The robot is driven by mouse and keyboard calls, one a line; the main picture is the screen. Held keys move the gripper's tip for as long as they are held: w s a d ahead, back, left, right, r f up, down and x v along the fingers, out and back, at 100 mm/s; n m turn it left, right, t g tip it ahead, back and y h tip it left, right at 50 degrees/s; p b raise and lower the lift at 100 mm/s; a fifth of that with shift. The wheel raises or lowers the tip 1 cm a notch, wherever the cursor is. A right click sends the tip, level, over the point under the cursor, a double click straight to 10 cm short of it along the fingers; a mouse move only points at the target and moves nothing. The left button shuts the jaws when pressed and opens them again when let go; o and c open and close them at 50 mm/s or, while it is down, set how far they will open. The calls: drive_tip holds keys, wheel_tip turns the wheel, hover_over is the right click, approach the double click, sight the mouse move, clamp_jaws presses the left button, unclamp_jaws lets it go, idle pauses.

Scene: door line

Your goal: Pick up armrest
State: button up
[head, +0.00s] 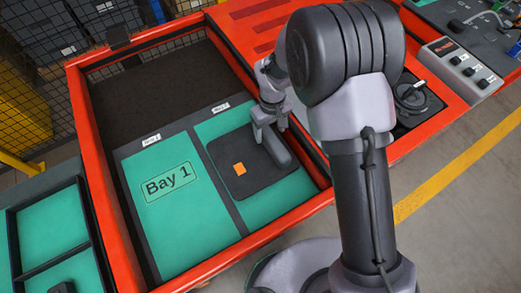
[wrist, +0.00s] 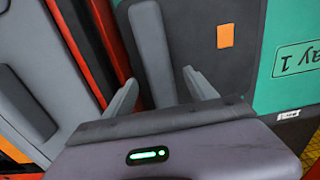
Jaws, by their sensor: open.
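The armrest (head: 276,148) is a dark grey elongated bar lying on the dark square mat (head: 225,158) in the right green bay. In the wrist view the armrest (wrist: 150,45) runs up from between the fingers towards the top edge. My gripper (head: 268,123) is over the armrest's far end in the head view. In the wrist view my gripper (wrist: 160,78) is open, one finger on each side of the armrest, with a gap on the right. The armrest's near end in the wrist view is hidden by my gripper's body. I cannot tell whether either finger touches it.
An orange square (head: 240,169) marks the mat. The green Bay 1 panel (head: 165,206) to the left is empty. A red frame rim (head: 318,202) runs close to the armrest's right. Beyond a red edge, the wrist view shows a grey panel with a long grey bar (wrist: 35,105).

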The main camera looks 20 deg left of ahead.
sight(270, 136)
wheel_tip(270, 136, down, 4)
drive_tip(key=shift+s+d+f+b, duration=0.1)
drive_tip(key=shift+d+f+b, duration=0.1)
drive_tip(key=shift+b, duration=0.6)
drive_tip(key=shift+r, duration=0.15)
drive_tip(key=shift+c, duration=0.6)
clamp_jaws()
drive_tip(key=shift+r, duration=0.15)
